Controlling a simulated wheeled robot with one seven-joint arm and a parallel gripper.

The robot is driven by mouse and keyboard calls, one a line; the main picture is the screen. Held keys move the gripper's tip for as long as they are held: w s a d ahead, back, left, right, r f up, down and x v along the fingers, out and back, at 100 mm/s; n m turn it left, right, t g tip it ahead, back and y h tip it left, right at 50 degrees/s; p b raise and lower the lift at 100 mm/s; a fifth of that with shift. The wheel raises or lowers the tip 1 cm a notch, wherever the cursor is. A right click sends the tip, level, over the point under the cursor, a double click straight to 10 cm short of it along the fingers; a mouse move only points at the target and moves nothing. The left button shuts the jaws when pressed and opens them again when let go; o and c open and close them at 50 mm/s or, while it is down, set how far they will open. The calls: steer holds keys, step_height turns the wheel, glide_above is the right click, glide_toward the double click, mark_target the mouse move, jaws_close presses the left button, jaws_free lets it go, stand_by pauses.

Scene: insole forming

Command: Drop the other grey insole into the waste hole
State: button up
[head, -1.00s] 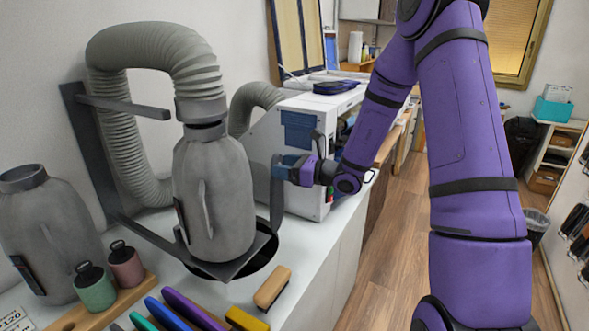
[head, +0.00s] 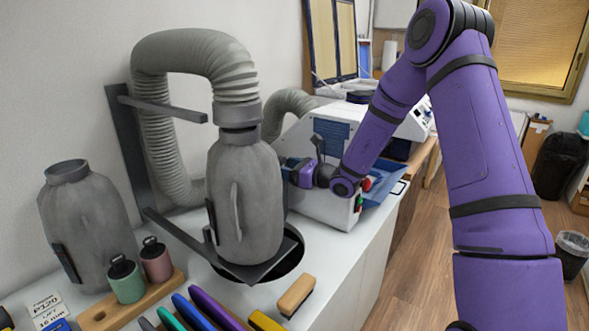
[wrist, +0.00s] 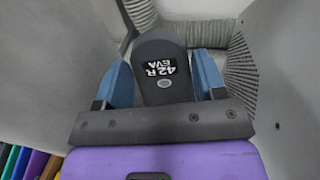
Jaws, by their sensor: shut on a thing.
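My gripper (head: 290,170) is just behind and right of the grey bottle-shaped canister in the head view, above the white counter. In the wrist view its blue fingers (wrist: 165,85) are shut on a dark grey insole (wrist: 160,55) labelled "42 R EVA". In the head view the insole is mostly hidden behind the canister. The waste hole (head: 292,262) is a dark round opening in the counter, partly covered by the canister and its square plate. The insole is above the counter, near the hole's far side; I cannot tell whether it is over the opening.
The grey canister (head: 245,205) with its ribbed hose (head: 160,130) stands close to my gripper. A white machine (head: 330,190) is behind. A second grey canister (head: 85,225), a wooden holder (head: 130,305) and a brush (head: 297,295) are in front on the counter.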

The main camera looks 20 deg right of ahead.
steer(key=shift+f, duration=6.15)
steer(key=o, duration=1)
steer(key=shift+d, duration=0.1)
glide_toward(282, 201)
steer(key=v, duration=0.3)
steer(key=shift+s+d+f, duration=0.1)
steer(key=shift+s, duration=0.05)
